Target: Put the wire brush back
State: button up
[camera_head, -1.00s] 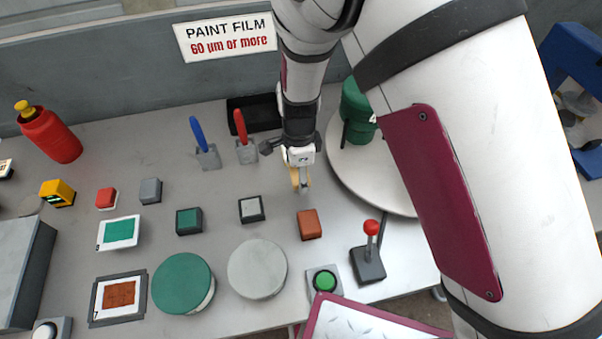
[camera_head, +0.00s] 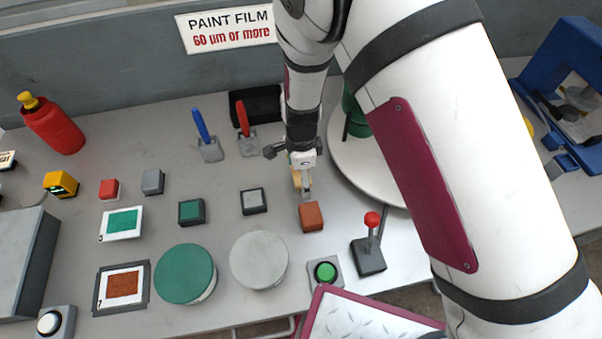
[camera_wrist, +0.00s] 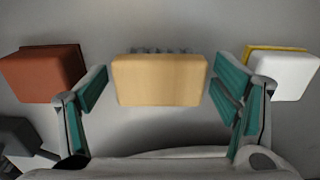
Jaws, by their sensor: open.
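The wire brush shows in the wrist view as a tan wooden block (camera_wrist: 160,80) with grey bristles at its far edge. It lies between the two teal-padded fingers of my gripper (camera_wrist: 162,98), which are open on either side of it with narrow gaps. In the head view my gripper (camera_head: 303,183) points down at the table, beyond the rust-brown block. Only a small tan part of the brush (camera_head: 296,178) shows there, the rest hidden by my gripper. I cannot tell whether the brush touches the table.
The rust-brown block (camera_head: 312,216) is close in front; it also shows left in the wrist view (camera_wrist: 42,72). A white, yellow-edged block (camera_wrist: 285,75) is right. A round turntable (camera_head: 368,175), red-knobbed lever (camera_head: 370,245) and two scrapers (camera_head: 207,140) stand nearby.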

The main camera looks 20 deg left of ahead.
notch_tip(320, 180, up, 12)
jog(key=shift+r, duration=0.15)
dwell(0.5)
jog(key=d+r+n+t+y, duration=0.2)
jog(key=d+r+n, duration=0.4)
jog(key=d+r, duration=1.35)
jog(key=s+d+r+n+t+h, duration=0.2)
jog(key=s+d+r+n, duration=0.3)
jog(key=s+d, duration=0.8)
notch_tip(320, 180, up, 2)
jog(key=shift+d+r+n+t, duration=0.15)
jog(key=shift+d+n+t, duration=0.15)
jog(key=shift+d+t, duration=0.55)
